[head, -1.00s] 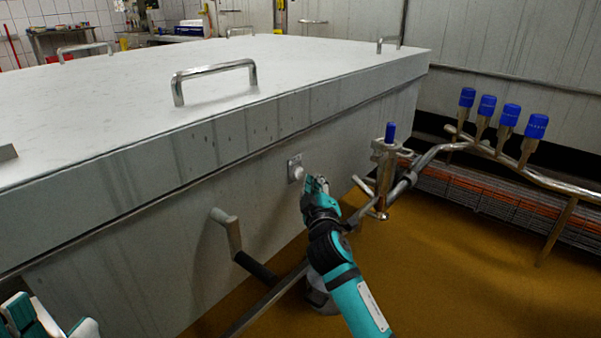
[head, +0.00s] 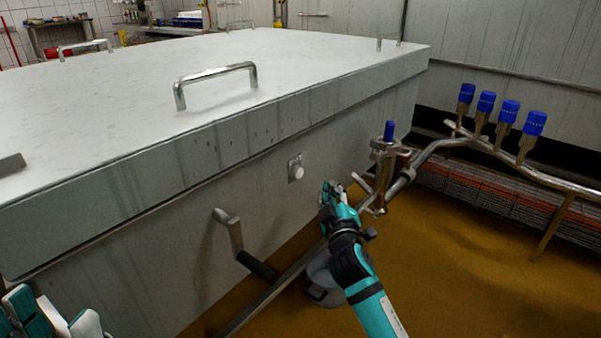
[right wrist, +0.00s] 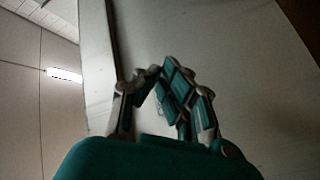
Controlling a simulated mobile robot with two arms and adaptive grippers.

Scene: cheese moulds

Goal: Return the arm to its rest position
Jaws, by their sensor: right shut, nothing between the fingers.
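My right gripper (head: 329,192) is shut and empty in the head view. It stands apart from the vat's side wall, below and to the right of a white round knob (head: 297,171) on a small metal plate. It also shows in the right wrist view (right wrist: 160,78), with the pale vat wall behind it. My right arm reaches in from the bottom of the head view.
The large grey vat (head: 130,215) fills the left and middle. A crank handle (head: 240,248) sticks out of its wall. A pipe with a blue-topped valve (head: 388,160) runs close to my right gripper. Several blue-capped valves (head: 510,112) stand at right. The brown floor (head: 450,270) is clear.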

